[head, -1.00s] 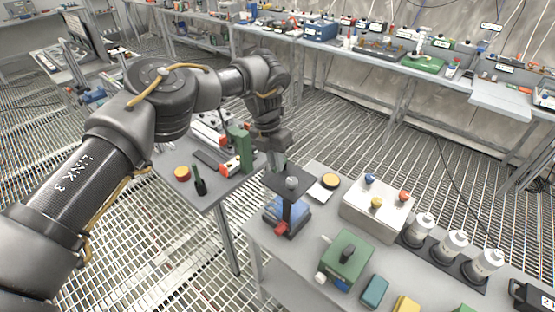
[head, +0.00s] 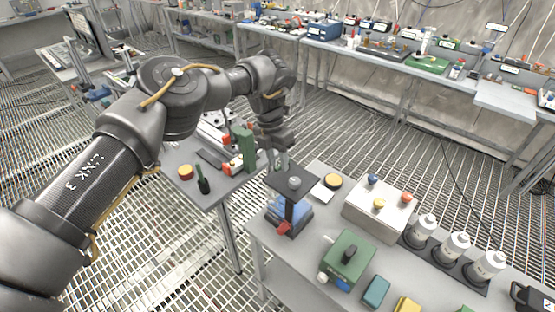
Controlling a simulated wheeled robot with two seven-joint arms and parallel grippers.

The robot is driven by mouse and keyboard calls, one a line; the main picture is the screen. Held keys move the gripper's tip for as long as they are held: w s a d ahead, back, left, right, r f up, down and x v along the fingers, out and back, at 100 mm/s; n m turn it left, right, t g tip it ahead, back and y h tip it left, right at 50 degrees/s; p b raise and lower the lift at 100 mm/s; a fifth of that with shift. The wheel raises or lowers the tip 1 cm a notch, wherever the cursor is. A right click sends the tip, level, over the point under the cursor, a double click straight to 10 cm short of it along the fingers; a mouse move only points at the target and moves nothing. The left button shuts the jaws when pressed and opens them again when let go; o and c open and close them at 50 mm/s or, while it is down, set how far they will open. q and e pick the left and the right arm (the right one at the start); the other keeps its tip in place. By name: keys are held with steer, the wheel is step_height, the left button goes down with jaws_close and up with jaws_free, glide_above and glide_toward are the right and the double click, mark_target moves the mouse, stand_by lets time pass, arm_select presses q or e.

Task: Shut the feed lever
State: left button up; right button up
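My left gripper (head: 279,161) points down just behind the dark flat plate (head: 294,181) of a small blue device at the near bench's left end. Its fingertips are small and partly hidden, so I cannot tell their opening or any contact. The blue device (head: 290,218) has a dark upright post, a round grey knob (head: 294,183) on top and a red lever-like part (head: 284,229) low in front. A green box (head: 346,262) with a black lever-like handle (head: 349,251) stands to its right. I cannot tell which part is the feed lever. My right gripper is out of view.
A metal box with coloured buttons (head: 372,213) and several white cylinders (head: 455,246) stand to the right. A side table (head: 217,191) holds a tall green block (head: 243,147) close left of my gripper. Grated floor lies open behind.

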arm_select(q)
steer(key=shift+r, duration=0.4)
step_height(320, 180, up, 10)
steer(key=w+a+b, duration=0.1)
steer(key=shift+a, duration=0.35)
steer(key=shift+w+f, duration=0.1)
steer(key=shift+f, duration=0.05)
